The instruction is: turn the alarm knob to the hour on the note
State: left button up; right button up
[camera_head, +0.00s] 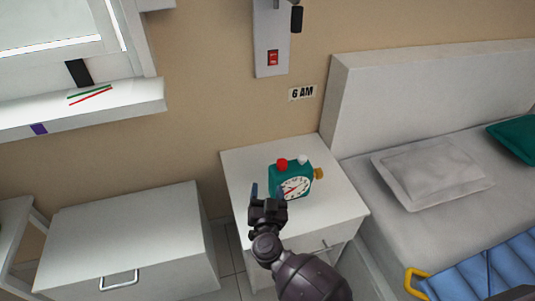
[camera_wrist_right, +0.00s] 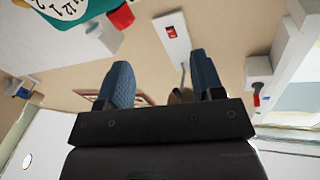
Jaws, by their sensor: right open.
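The teal alarm clock (camera_head: 277,182) stands on the white nightstand, its white dial facing me. A red button (camera_head: 282,163) and a white button are on its top. The gold knob (camera_head: 319,173) sticks out on its right side. In the right wrist view the clock (camera_wrist_right: 82,22) is partly cut off at the top left, outside the open fingers (camera_wrist_right: 162,85). My left gripper is not in view.
The nightstand top (camera_head: 345,208) is clear around the clock. A bed (camera_head: 385,115) with a grey pillow (camera_head: 430,172) is at the right. A low white cabinet (camera_head: 125,230) is at the left. A wall panel (camera_head: 271,45) with a red switch hangs above.

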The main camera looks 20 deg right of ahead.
aim_at(282, 166)
jog(key=w+d+h, duration=0.1)
jog(key=w+d, duration=0.1)
jog(key=w+d+f+g+h+b, duration=0.1)
jog(key=w+d, duration=0.1)
jog(key=w, duration=0.1)
jog(key=w+d+b, duration=0.1)
jog(key=w+d, duration=0.1)
jog(key=shift+w+d+f+n+g+h, duration=0.15)
jog(key=shift+w+d+n+g+h, duration=0.15)
jog(key=shift+w+h, duration=0.1)
jog(key=shift+w+d, duration=0.15)
jog(key=shift+w, duration=0.35)
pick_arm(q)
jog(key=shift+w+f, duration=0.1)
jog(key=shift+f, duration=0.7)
pick_arm(e)
jog(key=shift+w+d+r, duration=0.1)
jog(key=shift+w+r, duration=0.05)
jog(key=shift+r, duration=0.05)
